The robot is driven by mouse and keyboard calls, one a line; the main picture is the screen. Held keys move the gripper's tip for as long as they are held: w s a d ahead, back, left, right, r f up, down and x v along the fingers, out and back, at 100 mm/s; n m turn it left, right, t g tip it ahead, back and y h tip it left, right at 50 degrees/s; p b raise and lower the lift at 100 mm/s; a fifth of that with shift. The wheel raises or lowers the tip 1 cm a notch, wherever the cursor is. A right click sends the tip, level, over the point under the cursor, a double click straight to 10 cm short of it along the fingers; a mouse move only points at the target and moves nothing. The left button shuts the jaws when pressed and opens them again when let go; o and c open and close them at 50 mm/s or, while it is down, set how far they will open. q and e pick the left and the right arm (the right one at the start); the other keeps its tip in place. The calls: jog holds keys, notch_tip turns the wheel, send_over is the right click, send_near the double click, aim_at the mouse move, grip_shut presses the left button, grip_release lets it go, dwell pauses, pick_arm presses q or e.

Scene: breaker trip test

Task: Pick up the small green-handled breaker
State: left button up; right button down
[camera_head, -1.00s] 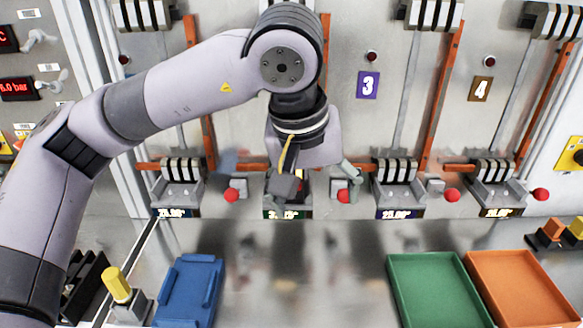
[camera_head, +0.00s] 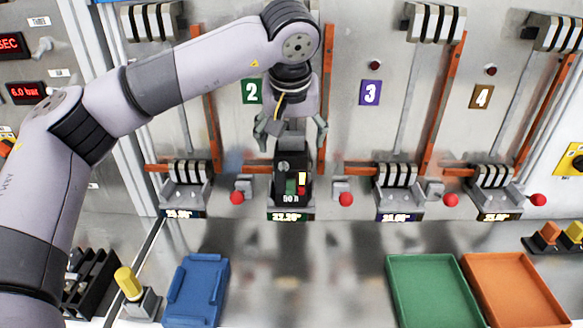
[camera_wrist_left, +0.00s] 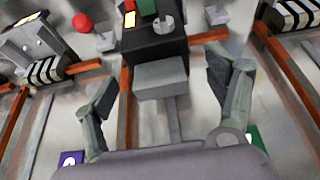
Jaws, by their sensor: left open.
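My right gripper is not in view.
Red knobs (camera_head: 346,199) flank the station. Striped terminals (camera_head: 397,175) and orange bars (camera_head: 440,110) cover the panel. A blue tray (camera_head: 196,290), a green tray (camera_head: 432,290) and an orange tray (camera_head: 515,290) lie on the bench. The bench middle is clear.

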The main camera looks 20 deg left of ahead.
aim_at(292, 151)
pick_arm(q)
jog(key=p+x, duration=0.1)
jog(key=x, duration=0.4)
jog(key=shift+w+a, duration=0.1)
jog(key=shift+w, duration=0.1)
jog(key=shift+c, duration=0.4)
jog(key=shift+r, duration=0.1)
jog(key=c, duration=1.7)
jog(key=shift+r, duration=0.15)
jog(key=shift+r, duration=0.25)
notch_tip(292, 151, up, 3)
jog(key=shift+s+f+b, duration=0.15)
jog(key=shift+f+b, duration=0.1)
jog(key=shift+b, duration=0.7)
jog(key=s+d+b, duration=0.2)
jog(key=s, duration=0.6)
jog(key=s+d+b, duration=0.3)
jog(key=s, duration=0.6)
jog(key=shift+b, duration=0.35)
